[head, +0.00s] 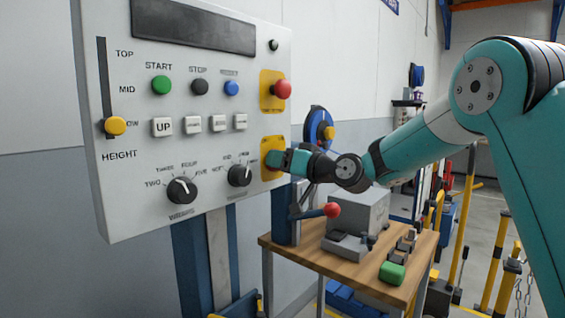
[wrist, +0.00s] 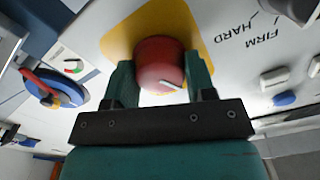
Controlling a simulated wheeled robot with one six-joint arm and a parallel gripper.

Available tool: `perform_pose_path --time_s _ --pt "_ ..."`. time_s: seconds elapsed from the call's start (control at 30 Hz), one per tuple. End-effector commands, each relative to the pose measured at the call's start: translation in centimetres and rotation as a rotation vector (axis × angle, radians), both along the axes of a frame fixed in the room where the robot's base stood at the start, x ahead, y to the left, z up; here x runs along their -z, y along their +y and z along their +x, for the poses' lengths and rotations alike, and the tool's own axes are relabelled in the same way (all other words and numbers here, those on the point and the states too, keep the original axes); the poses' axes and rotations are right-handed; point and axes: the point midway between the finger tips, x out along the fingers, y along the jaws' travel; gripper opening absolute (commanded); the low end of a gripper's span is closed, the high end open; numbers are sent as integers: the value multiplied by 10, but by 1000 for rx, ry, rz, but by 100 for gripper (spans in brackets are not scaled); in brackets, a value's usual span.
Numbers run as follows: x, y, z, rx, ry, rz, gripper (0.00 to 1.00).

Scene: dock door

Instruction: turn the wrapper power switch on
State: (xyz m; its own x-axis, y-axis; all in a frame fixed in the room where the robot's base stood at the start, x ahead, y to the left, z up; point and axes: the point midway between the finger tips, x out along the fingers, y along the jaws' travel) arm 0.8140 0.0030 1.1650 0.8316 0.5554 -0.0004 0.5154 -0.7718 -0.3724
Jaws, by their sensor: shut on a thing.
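The wrapper power switch is a round red knob (wrist: 158,62) on a yellow plate (wrist: 110,42), seen close in the wrist view. A white mark on the knob lies slanted near its lower right edge. My gripper (wrist: 160,78) has one finger on each side of the knob and is shut on it. In the head view my gripper (head: 274,158) reaches the lower yellow plate (head: 268,145) on the grey control panel (head: 135,200) from the right. It hides the knob there.
Above on the panel sits another red button (head: 283,89) on a yellow plate. A black dial (head: 240,174) is just left of my gripper. Below right, a wooden bench (head: 325,268) holds a grey box (head: 357,211) and a red-ball lever (head: 332,210).

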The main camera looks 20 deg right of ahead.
Motion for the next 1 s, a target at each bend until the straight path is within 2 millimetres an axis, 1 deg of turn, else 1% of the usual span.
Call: perform_pose_path --time_s 1.0 --pt "-3 0 0 1 524 786 27"
